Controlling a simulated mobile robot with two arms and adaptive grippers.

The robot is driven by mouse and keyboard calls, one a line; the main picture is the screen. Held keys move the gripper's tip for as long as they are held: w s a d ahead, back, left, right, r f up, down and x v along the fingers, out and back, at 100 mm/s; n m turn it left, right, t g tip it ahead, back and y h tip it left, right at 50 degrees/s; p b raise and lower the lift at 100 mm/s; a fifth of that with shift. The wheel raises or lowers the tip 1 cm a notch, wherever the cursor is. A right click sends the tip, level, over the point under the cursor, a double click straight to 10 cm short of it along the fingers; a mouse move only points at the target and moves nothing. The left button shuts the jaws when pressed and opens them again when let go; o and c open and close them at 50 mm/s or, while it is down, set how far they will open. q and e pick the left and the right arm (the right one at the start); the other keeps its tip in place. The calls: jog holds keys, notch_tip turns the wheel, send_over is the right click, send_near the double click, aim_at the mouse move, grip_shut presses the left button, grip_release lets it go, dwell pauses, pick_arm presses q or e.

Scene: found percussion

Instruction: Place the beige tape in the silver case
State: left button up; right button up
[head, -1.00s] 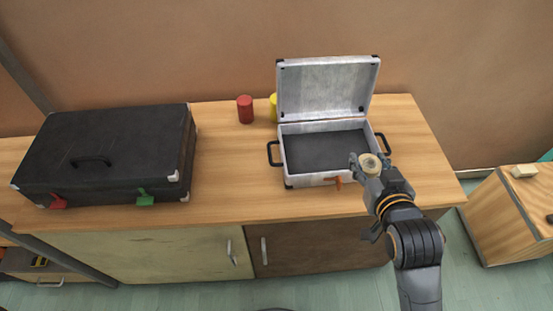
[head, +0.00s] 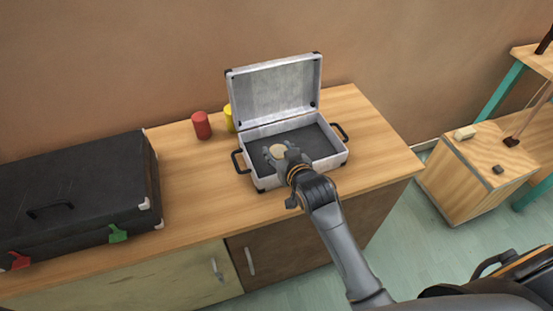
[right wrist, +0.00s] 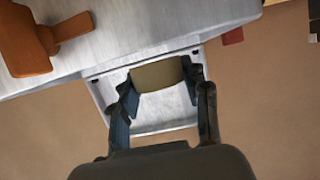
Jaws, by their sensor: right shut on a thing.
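The silver case (head: 274,95) stands open on the wooden counter, its lid raised at the back and its dark-lined inside empty except where my gripper covers it. My right gripper (head: 279,154) is shut on the beige tape (head: 277,151) and holds it over the front left part of the case's inside. In the right wrist view the tape (right wrist: 158,75) sits between the two fingers, with the silver case (right wrist: 165,30) behind it. I cannot tell how high the tape is above the case floor. My left gripper is not in view.
A closed black case (head: 75,195) lies on the counter's left. A red cylinder (head: 201,125) and a yellow cylinder (head: 230,118) stand left of the silver case. The counter (head: 375,140) is clear at right.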

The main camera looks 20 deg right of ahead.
aim_at(277, 157)
jog(key=shift+w+f, duration=0.55)
jog(key=shift+f, duration=0.15)
jog(key=f, duration=0.3)
jog(key=shift+w, duration=0.25)
jog(key=shift+s+f, duration=0.1)
jog(key=shift+f, duration=0.3)
